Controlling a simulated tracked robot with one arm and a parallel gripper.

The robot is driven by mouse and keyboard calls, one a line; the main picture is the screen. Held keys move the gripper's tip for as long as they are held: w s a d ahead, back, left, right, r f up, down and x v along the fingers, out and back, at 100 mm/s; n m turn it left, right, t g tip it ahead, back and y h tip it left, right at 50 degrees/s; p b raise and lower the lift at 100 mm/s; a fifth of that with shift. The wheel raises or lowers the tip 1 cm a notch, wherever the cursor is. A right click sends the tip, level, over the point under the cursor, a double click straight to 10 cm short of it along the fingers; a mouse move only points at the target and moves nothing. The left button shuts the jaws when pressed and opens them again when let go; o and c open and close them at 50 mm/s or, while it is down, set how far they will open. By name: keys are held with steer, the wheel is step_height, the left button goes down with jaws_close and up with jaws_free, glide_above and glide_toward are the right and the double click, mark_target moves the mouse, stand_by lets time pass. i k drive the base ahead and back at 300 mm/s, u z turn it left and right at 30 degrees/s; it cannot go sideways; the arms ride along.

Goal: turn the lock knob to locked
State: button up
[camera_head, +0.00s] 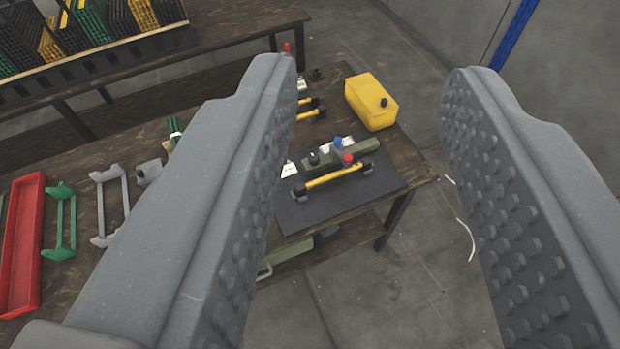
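My gripper (372,75) is open and empty, its two studded grey fingers spread wide on either side of the picture. Between them, farther off and lower, an olive-green press (328,156) lies on a dark mat (330,204) at the table's corner. It carries a black knob (313,158), a blue knob (338,142) and a red knob (348,158). A yellow bar with black ends (336,177) lies in front of it. I cannot tell which is the lock knob. The left finger hides part of the table.
The wooden table (145,140) also holds a red tray (22,240), a green frame (62,220) and a grey frame (104,205) at left. A rack of coloured parts (70,45) stands at the back left. The floor (425,270) at right is mostly clear.

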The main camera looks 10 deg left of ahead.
mark_target(313, 158)
steer(key=z, duration=0.3)
steer(key=i, duration=1.2)
steer(key=u, duration=0.15)
